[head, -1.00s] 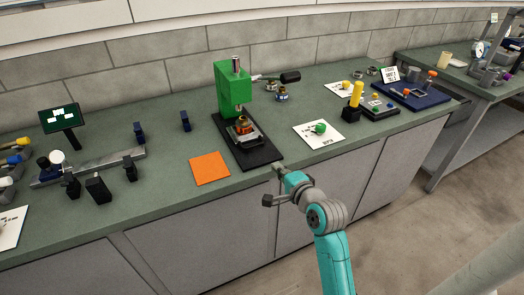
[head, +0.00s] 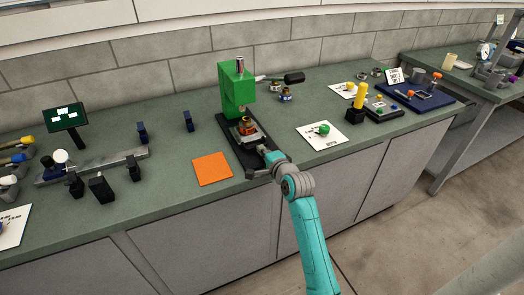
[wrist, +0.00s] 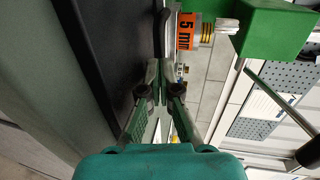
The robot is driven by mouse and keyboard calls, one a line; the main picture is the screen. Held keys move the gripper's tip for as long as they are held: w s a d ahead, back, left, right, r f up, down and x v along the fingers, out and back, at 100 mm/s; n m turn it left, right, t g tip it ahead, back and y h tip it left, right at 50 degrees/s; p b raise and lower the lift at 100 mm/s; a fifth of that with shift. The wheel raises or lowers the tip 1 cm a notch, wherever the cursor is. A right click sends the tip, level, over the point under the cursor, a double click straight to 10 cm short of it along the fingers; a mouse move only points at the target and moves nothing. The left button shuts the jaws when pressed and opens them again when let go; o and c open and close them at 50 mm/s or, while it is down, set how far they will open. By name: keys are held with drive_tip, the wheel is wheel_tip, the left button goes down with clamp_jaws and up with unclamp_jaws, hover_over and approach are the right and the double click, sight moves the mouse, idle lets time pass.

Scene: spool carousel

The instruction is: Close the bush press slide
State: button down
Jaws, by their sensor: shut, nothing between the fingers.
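The green bush press (head: 237,92) stands on a black base plate (head: 228,128) on the bench. Its slide (head: 258,140), a grey plate carrying an orange fixture (head: 246,128), sits in front of the green column. My gripper (head: 264,154) is shut and empty at the front of the slide, low over the base plate. In the wrist view my fingertips (wrist: 157,92) meet just short of the slide's dark front edge (wrist: 162,32). The orange label (wrist: 186,30) and green press head (wrist: 275,32) are beyond. I cannot tell whether the fingertips touch the slide.
A black-handled lever (head: 294,78) extends right from the press. An orange mat (head: 212,169) lies left of the base. A white card with a green knob (head: 322,132) lies right. Dark stands and a grey rail (head: 120,160) are further left. Bare bench separates these.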

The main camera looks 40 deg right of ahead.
sight(250, 136)
drive_tip(key=shift+w, duration=0.2)
drive_tip(key=shift+r+x, duration=0.25)
drive_tip(key=shift+x, duration=1.05)
drive_tip(key=shift+s, duration=0.15)
